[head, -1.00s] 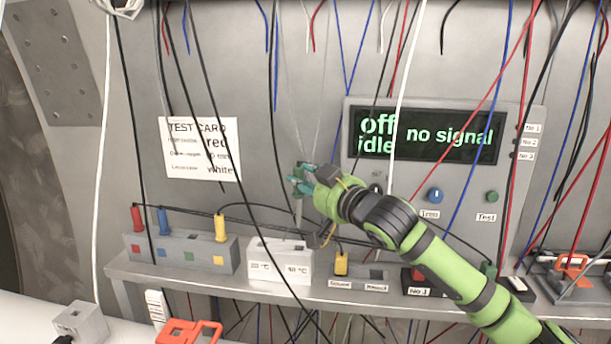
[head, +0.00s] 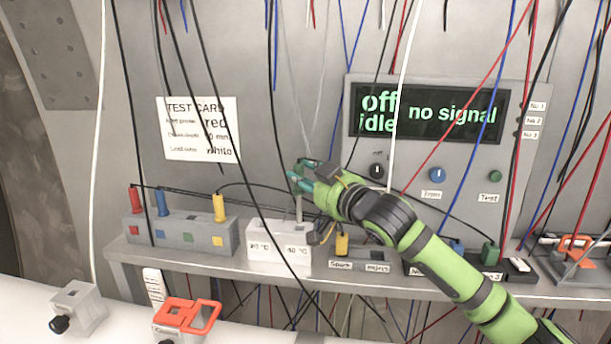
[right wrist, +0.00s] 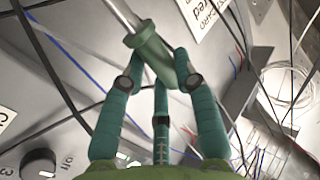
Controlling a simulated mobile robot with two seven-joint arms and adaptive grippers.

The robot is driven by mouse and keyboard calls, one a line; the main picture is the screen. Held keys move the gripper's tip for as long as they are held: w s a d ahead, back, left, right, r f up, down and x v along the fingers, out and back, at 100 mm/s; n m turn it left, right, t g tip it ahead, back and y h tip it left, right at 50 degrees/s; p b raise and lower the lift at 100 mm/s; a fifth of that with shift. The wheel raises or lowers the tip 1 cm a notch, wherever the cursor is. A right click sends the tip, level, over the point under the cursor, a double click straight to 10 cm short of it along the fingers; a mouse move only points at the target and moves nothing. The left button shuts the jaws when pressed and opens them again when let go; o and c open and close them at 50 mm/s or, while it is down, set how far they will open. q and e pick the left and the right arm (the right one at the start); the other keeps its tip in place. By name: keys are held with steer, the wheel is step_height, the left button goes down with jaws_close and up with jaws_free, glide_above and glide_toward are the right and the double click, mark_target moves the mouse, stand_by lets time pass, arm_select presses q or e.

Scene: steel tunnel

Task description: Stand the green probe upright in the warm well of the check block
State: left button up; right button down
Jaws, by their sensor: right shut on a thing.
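The white check block (head: 265,250) stands on the steel shelf. Its front has two temperature labels; the right one is too small to read surely. My right gripper (head: 299,178) is above the block's right part, shut on the green probe. The green probe's handle (right wrist: 153,48) is between the teal fingers in the right wrist view, with its metal rod running out past them. In the head view the rod (head: 299,208) points down, nearly upright, at the right half of the block. I cannot tell whether its tip is inside a well. My left gripper is not in view.
A grey socket block (head: 180,238) with red, blue and yellow plugs stands left of the check block. A yellow plug (head: 342,245) stands close to its right. Loose wires hang across the space. The meter panel (head: 430,150) is behind my right arm.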

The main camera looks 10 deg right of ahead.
steer(key=shift+p, duration=0.7)
stand_by(1.1)
steer(key=shift+f+b, duration=1.8)
steer(key=shift+f, duration=1.15)
steer(key=shift+f, duration=0.1)
